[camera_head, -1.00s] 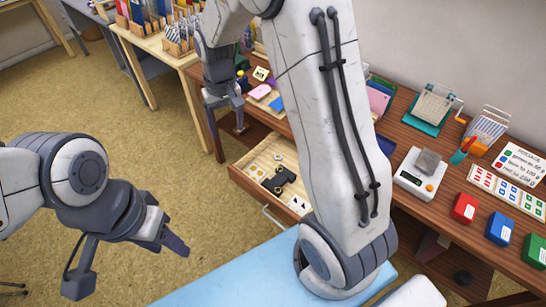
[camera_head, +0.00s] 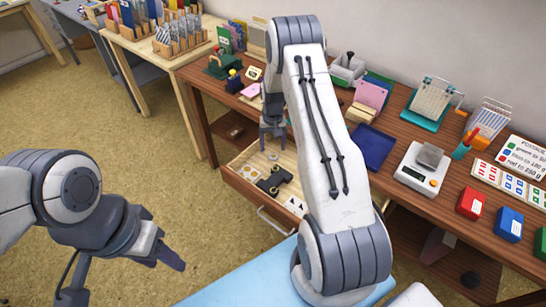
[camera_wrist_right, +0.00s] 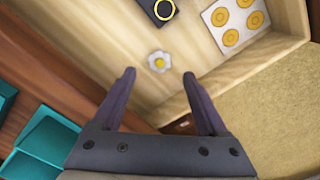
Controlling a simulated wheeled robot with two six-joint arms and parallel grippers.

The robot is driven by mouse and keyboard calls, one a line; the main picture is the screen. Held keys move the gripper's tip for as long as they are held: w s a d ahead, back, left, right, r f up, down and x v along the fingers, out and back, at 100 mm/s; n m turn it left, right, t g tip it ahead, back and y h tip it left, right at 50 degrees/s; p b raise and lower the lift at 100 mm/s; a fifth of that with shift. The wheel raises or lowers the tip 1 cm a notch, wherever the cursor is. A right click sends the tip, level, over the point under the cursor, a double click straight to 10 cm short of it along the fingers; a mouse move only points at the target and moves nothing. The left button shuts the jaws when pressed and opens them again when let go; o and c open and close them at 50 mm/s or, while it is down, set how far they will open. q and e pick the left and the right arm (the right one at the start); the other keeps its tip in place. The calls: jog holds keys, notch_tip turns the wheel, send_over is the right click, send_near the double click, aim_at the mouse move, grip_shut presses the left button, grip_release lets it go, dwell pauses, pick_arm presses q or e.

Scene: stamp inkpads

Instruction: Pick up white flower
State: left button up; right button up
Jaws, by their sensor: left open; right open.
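The white flower (camera_wrist_right: 158,62) with a yellow centre lies on the floor of the open wooden drawer (camera_head: 232,180). In the right wrist view it is just beyond the gap between the fingertips, about centred. My right gripper (camera_wrist_right: 158,76) is open and empty above the drawer. In the head view my right gripper (camera_head: 272,138) hangs over the drawer's back part, partly behind my arm. My left gripper (camera_head: 128,281) is open and empty over the floor at the lower left, away from the drawer.
The drawer also holds a black piece (camera_head: 272,182) and a card with orange rings (camera_wrist_right: 232,25). The desk top carries a dark blue pad (camera_head: 373,147), a scale (camera_head: 420,170) and red (camera_head: 470,203) and blue (camera_head: 506,224) boxes.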

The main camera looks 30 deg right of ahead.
aim_at(273, 155)
jog(key=f, duration=0.3)
jog(key=shift+s+f, duration=0.2)
jog(key=shift+f, duration=0.2)
grip_shut()
